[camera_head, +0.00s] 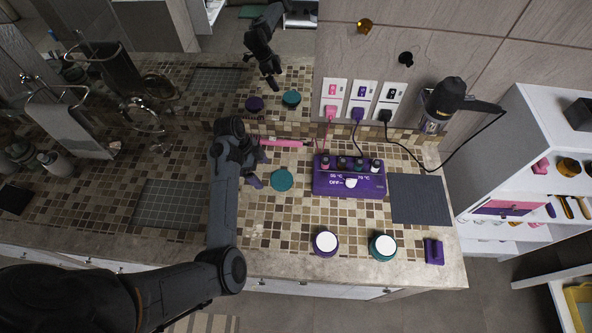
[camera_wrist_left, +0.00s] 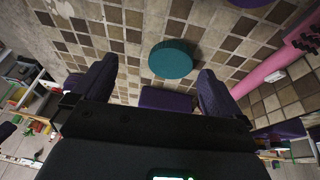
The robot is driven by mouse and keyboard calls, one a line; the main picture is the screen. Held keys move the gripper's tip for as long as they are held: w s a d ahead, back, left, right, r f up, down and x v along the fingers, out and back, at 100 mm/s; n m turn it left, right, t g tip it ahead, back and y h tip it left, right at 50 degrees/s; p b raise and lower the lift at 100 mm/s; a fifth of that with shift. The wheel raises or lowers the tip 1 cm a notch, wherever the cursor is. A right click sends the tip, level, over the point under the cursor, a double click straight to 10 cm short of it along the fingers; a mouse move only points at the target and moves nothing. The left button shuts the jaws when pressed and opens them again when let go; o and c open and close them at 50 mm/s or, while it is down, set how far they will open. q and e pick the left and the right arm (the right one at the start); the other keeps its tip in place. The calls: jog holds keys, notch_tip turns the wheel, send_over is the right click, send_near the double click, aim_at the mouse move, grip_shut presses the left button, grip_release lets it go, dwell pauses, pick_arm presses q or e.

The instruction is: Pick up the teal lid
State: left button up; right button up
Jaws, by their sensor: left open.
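The teal lid (camera_head: 282,180) is a round disc lying flat on the tiled counter, left of the purple hot-tool box. My left gripper (camera_head: 258,170) is just left of it, open and empty. In the left wrist view, the teal lid (camera_wrist_left: 171,60) shows just beyond the space between the two open fingers (camera_wrist_left: 157,72), touching neither. My right gripper is not in view.
A pink wand (camera_head: 282,143) lies behind the lid. The purple box (camera_head: 349,184) holds several bottles. Two jars with white contents, purple-sided (camera_head: 326,243) and teal-sided (camera_head: 383,247), stand in front. A grey mat (camera_head: 420,198) lies right. The mirror behind repeats the lids and arm.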

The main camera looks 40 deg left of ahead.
aim_at(282, 179)
pick_arm(q)
jog(key=shift+t, duration=0.5)
jog(key=w, duration=0.1)
jog(key=w+d+f, duration=0.1)
jog(key=w+b, duration=0.1)
jog(key=shift+w+d+f, duration=0.15)
jog(key=shift+w+d, duration=0.1)
jog(key=shift+d, duration=0.1)
jog(key=shift+d+x, duration=0.2)
jog(key=shift+x, duration=3.15)
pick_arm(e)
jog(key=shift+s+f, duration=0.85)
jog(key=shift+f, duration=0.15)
pick_arm(q)
jog(key=c, duration=0.8)
jog(key=shift+c, duration=0.2)
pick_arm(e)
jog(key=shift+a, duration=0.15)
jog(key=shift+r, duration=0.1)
